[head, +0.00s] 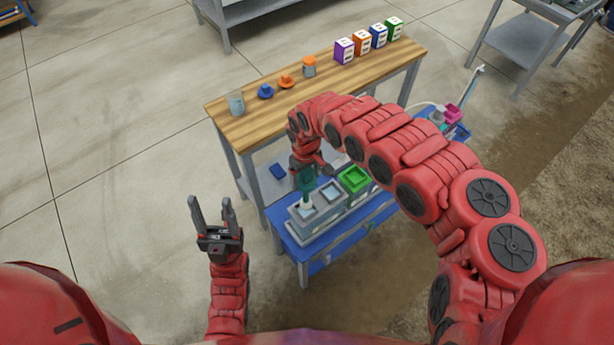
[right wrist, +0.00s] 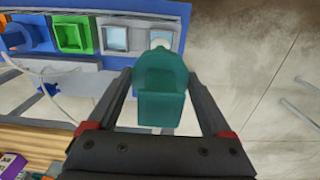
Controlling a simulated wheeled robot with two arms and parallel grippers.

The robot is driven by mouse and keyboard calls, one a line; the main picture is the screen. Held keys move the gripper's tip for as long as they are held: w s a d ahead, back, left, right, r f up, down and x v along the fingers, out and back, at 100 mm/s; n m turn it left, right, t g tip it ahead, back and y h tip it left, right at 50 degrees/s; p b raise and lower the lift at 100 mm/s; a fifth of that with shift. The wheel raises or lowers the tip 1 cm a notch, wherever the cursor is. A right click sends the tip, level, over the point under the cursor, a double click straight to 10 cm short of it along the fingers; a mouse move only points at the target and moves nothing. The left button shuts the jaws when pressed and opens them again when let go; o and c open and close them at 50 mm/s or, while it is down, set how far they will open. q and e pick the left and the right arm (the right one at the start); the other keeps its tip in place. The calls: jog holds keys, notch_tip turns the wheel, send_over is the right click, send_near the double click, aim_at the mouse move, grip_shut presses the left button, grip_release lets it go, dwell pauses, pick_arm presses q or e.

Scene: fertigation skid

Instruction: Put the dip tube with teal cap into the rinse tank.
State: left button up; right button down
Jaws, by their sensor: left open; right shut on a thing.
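My right gripper (head: 305,168) is shut on the teal cap of the dip tube (head: 306,182). In the right wrist view the teal cap (right wrist: 160,92) sits between the two fingers, and a pale part shows beyond it. The cap is over the left end of a grey tank block (head: 318,218) with light square openings. The cap covers part of the left opening, so I cannot tell whether the tube's lower end is inside. No label shows which opening is the rinse tank. My left gripper (head: 213,215) is open and empty, left of the skid.
A green-rimmed tank (head: 354,179) stands right of the grey block on the blue skid (head: 288,243). Behind is a wooden bench (head: 270,115) with a jar (head: 236,103), blue and orange caps and several coloured boxes (head: 362,43). Floor at left is clear.

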aim_at(305, 204)
notch_tip(305, 204, down, 16)
jog(key=b, duration=1.2)
jog(key=shift+a+f, duration=0.1)
jog(key=shift+f, duration=0.05)
grip_release()
notch_tip(305, 204, up, 18)
jog(key=shift+f+p, duration=0.25)
jog(key=shift+p, duration=0.3)
